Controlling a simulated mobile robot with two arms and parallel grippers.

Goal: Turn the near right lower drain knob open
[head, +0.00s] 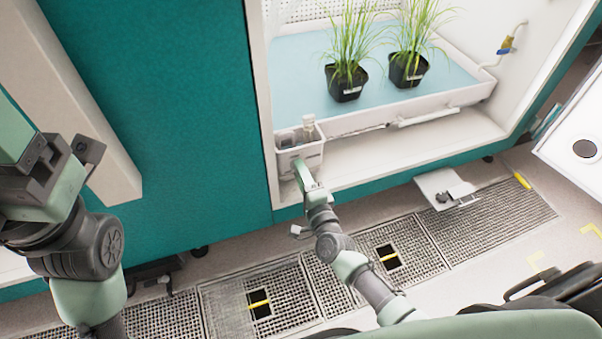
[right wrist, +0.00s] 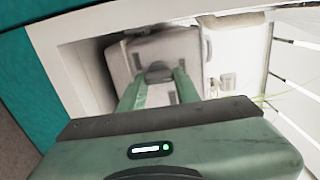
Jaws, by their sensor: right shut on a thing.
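My right gripper (head: 302,172) reaches the front of a small white box (head: 292,158) at the near left corner of the open chamber. In the right wrist view its two green fingers (right wrist: 158,84) are on either side of a dark grey piece (right wrist: 157,70) on the face of the white box (right wrist: 190,45). It is shut on this piece, which I cannot clearly make out as a drain knob. A valve with a yellow and blue handle (head: 506,46) is on the chamber's right wall, far from the gripper. My left arm is at the left; its fingers are unclear.
Two potted grass plants (head: 346,86) stand on a pale blue tray (head: 300,62). A small clear bottle (head: 308,124) stands in the white box. Teal panels (head: 165,90) flank the chamber. Floor gratings (head: 485,225) and a white plate (head: 432,183) lie below.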

